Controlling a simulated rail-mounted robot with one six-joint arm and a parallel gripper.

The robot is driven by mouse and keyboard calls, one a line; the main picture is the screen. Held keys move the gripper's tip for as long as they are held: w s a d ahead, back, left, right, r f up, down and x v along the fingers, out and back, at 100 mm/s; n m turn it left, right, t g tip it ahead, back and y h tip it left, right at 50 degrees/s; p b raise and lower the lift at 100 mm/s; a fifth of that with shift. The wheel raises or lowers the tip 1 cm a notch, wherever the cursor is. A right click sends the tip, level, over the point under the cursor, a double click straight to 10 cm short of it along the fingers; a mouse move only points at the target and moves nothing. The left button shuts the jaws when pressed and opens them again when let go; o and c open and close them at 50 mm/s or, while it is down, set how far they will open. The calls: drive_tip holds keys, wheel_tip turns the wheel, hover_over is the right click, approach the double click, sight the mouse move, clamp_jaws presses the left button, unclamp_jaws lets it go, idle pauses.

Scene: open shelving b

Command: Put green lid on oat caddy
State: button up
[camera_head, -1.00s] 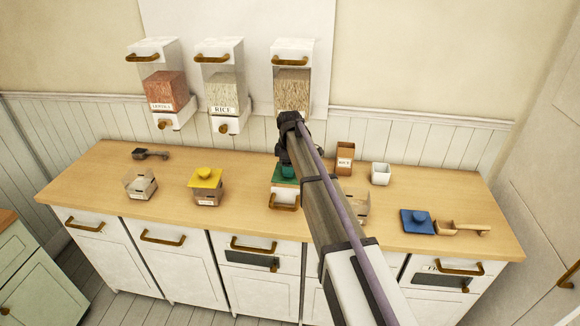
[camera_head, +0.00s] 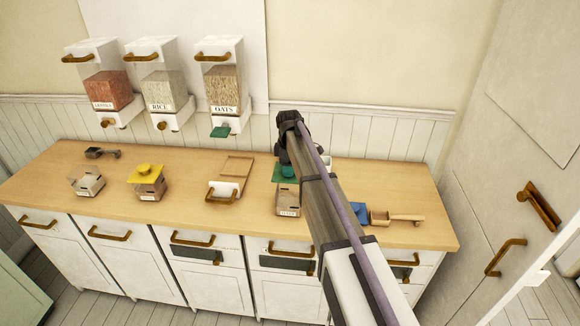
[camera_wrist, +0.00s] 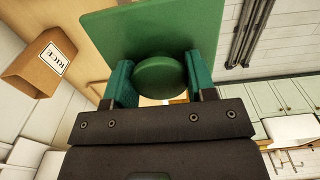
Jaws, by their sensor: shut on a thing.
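My gripper (camera_wrist: 160,82) is shut on the round knob of the square green lid (camera_wrist: 150,25). In the head view the green lid (camera_head: 285,173) shows just left of my arm. Directly below it in that view is an open-topped caddy (camera_head: 289,202) with a small label, too small to read surely; it stands on the counter. The lid hides the back of the caddy. I cannot tell whether lid and caddy touch.
On the wooden counter (camera_head: 110,205) stand a caddy under a yellow lid (camera_head: 146,174), an open caddy (camera_head: 87,182) and a white brass-handled piece (camera_head: 224,188). Right of my arm are a blue lid (camera_head: 359,212) and a wooden scoop (camera_head: 395,217).

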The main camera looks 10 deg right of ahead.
drive_tip(key=shift+f+b, duration=2.65)
drive_tip(key=shift+f, duration=0.15)
drive_tip(key=shift+f, duration=0.1)
drive_tip(key=shift+f+b, duration=0.25)
drive_tip(key=shift+b, duration=0.1)
drive_tip(key=shift+f, duration=0.2)
drive_tip(key=o, duration=1)
drive_tip(key=shift+o, duration=0.2)
